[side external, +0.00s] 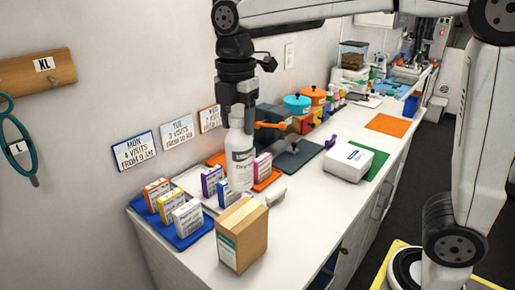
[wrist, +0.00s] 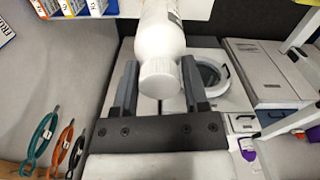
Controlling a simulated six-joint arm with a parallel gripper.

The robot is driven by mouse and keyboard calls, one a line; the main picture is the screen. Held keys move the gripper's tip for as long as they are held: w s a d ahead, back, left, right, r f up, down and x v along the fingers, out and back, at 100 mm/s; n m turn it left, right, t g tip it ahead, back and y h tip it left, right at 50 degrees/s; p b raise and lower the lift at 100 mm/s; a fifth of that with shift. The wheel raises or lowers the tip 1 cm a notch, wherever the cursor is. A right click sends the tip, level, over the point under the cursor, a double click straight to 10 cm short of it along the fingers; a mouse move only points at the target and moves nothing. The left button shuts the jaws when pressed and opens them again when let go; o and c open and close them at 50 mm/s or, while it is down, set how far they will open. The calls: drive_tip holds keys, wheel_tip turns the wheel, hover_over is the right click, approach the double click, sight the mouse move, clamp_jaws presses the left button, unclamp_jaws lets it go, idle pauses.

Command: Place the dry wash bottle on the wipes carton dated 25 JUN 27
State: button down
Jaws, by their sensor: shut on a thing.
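My gripper (side external: 237,112) is shut on the neck of a white bottle (side external: 240,158), the dry wash bottle, which hangs upright. In the wrist view the bottle (wrist: 162,38) sits between the two fingers (wrist: 160,88), its ridged cap toward the camera. Below and around it are small wipes cartons: orange (side external: 157,194), yellow (side external: 171,208) and white-grey (side external: 188,219) ones on a blue tray (side external: 203,233), purple (side external: 212,180) and blue (side external: 225,194) ones beside the bottle, and a pink one (side external: 263,167). Their dates are too small to read. I cannot tell whether the bottle touches anything beneath.
A tall brown box (side external: 255,238) stands at the counter's front, close to the cartons. A dark grey mat (side external: 297,156), a white box (side external: 348,161) on green and a bare orange mat (side external: 387,124) lie farther right. Signs hang on the wall behind.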

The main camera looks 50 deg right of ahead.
sight(239, 157)
drive_tip(key=shift+f, duration=4.15)
drive_tip(key=shift+c, duration=0.5)
unclamp_jaws()
wheel_tip(239, 157, up, 12)
drive_tip(key=shift+r, duration=0.15)
